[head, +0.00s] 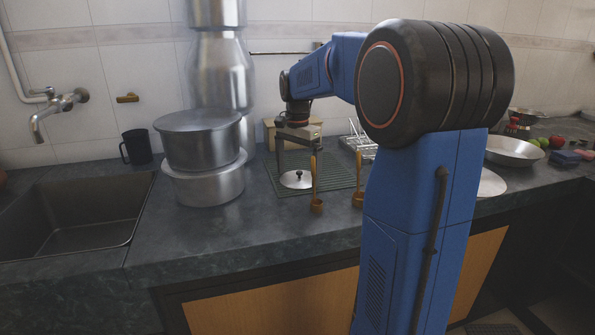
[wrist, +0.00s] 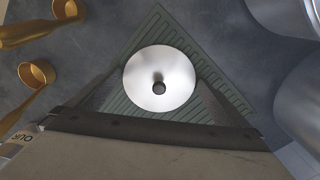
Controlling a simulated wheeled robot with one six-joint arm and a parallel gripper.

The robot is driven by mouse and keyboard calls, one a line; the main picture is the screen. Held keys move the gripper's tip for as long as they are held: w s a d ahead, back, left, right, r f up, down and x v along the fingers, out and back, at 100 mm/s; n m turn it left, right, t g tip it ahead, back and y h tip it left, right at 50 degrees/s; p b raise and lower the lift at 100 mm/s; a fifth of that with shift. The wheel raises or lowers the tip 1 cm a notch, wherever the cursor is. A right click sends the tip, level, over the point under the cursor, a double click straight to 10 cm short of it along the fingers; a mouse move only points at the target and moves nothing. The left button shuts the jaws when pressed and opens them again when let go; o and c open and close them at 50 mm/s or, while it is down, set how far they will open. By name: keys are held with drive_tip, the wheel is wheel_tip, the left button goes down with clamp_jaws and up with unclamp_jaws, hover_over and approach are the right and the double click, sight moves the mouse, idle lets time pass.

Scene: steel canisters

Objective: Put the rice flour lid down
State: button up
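The rice flour lid (head: 291,183) is a round, shiny steel disc with a small dark knob. It is level, over or on the green ribbed mat (head: 342,181); I cannot tell if a gap is under it. The lid also fills the middle of the wrist view (wrist: 160,63), knob toward me. My gripper (head: 297,172) points down, its two dark fingers at opposite edges of the lid. In the wrist view the fingers (wrist: 160,78) meet the lid's rim on both sides, with the knob centred between them. The exact contact at the fingertips is hard to see.
Two brown ladles (head: 317,207) (head: 358,201) are close to the mat's front. Steel pots (head: 203,150) stand left, beside a tall steel canister stack (head: 222,75). A beige box (head: 270,131) is behind the gripper. Bare counter (head: 245,215) lies in front, the sink (head: 75,215) far left.

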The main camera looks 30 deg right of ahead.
sight(298, 172)
wheel_tip(298, 172, up, 12)
drive_tip(key=shift+r, duration=0.15)
idle(0.5)
idle(0.4)
